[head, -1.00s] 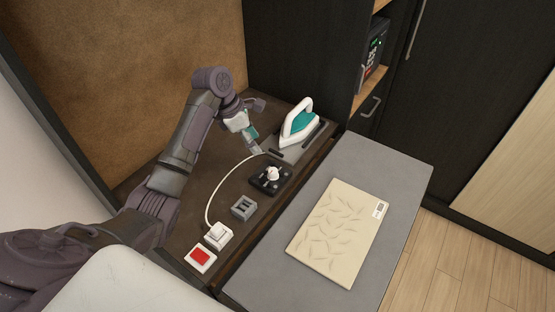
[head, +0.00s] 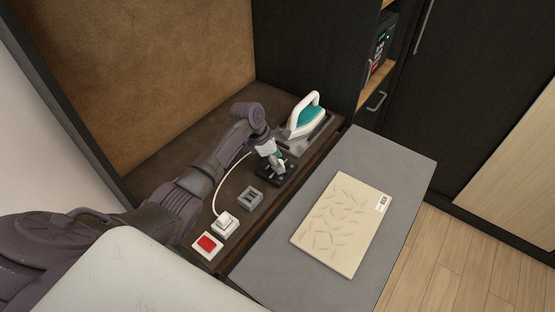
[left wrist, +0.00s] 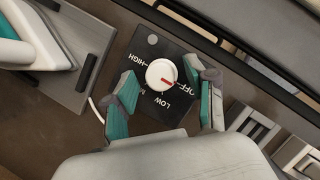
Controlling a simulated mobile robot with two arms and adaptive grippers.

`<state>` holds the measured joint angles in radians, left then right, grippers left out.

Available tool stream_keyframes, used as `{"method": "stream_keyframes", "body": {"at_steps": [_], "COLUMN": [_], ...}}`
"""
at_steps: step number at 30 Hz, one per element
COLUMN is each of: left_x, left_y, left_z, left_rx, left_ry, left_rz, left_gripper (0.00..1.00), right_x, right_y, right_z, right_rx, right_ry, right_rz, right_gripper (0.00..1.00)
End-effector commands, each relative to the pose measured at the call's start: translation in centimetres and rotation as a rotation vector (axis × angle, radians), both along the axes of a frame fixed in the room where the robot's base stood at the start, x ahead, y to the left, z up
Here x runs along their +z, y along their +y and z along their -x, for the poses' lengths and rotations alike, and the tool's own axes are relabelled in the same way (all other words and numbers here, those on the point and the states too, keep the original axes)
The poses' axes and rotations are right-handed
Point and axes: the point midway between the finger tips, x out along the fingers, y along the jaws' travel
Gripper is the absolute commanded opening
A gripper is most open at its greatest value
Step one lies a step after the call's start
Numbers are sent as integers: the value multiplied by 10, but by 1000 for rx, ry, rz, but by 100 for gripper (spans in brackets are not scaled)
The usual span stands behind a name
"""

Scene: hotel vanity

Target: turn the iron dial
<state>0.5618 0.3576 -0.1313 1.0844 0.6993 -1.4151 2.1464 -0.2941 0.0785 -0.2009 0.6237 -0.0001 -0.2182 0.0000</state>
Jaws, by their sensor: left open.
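The iron dial is a round white knob (left wrist: 161,74) with a red mark, on a black base marked OFF, LOW and HIGH; another label is partly hidden. The red mark points to the lower right, close to OFF. In the left wrist view, my left gripper (left wrist: 163,79) is open, with one teal-padded finger on each side of the knob; I cannot tell whether they touch it. In the head view, my left gripper (head: 276,162) is over the black dial base (head: 265,178) and hides most of the knob. My right gripper is not in view.
A white and teal iron (head: 306,117) stands on a grey rest just beyond the dial. A grey socket block (head: 249,199), a white plug (head: 225,223) with cord and a red switch (head: 207,245) lie nearer. A beige packet (head: 342,222) lies on the grey top.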

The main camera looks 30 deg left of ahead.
Motion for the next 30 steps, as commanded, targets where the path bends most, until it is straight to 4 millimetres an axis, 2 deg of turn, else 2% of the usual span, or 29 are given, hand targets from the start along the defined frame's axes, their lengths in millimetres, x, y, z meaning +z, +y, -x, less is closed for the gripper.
{"method": "stream_keyframes", "body": {"at_steps": [4,5,12,15,23,30], "left_x": [0,0,0,0,1,2], "left_y": [0,0,0,0,0,0], "left_z": [0,0,0,0,0,-1], "left_rx": [-1,-1,0,0,-26,-146], "left_ry": [0,0,-1,-1,0,1], "left_rz": [0,0,1,1,1,3], "left_gripper": [56,53,13,0,0,0], "right_x": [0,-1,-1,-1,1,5], "right_y": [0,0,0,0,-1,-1], "right_z": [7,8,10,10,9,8], "right_rx": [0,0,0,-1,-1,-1], "right_ry": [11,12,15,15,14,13], "right_rz": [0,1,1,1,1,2], "right_gripper": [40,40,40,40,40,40]}}
